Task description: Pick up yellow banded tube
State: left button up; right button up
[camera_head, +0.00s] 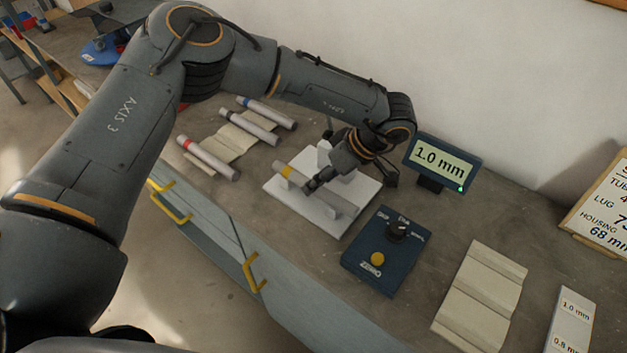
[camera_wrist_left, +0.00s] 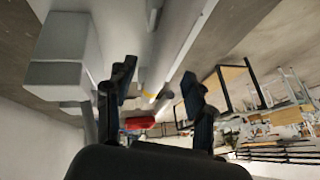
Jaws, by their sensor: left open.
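The yellow banded tube (camera_head: 338,203) lies across the white jig (camera_head: 322,225) on the bench, its yellow band toward the left end. My left gripper (camera_head: 312,183) is at the tube, just right of the band, and hides part of its middle. In the left wrist view, the two dark fingers (camera_wrist_left: 160,72) stand apart, with a bit of yellow (camera_wrist_left: 154,93) showing between them. Whether the fingers touch the tube cannot be told. My right gripper is not in view.
Red-banded (camera_head: 208,158) and blue-banded (camera_head: 266,112) tubes, with another between, lie on a beige rack (camera_head: 236,141). A display reading 1.0 mm (camera_head: 440,162) and a blue control box (camera_head: 382,250) stand right of the jig. An empty beige rack (camera_head: 480,297) lies farther right.

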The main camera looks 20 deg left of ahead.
pick_arm(q)
jog(key=shift+x, duration=0.95)
jog(key=shift+d, duration=0.1)
jog(key=shift+c, duration=0.6)
grip_shut()
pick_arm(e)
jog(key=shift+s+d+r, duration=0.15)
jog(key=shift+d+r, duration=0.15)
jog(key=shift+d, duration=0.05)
pick_arm(q)
jog(key=shift+w+r, duration=0.1)
jog(key=shift+r, duration=0.05)
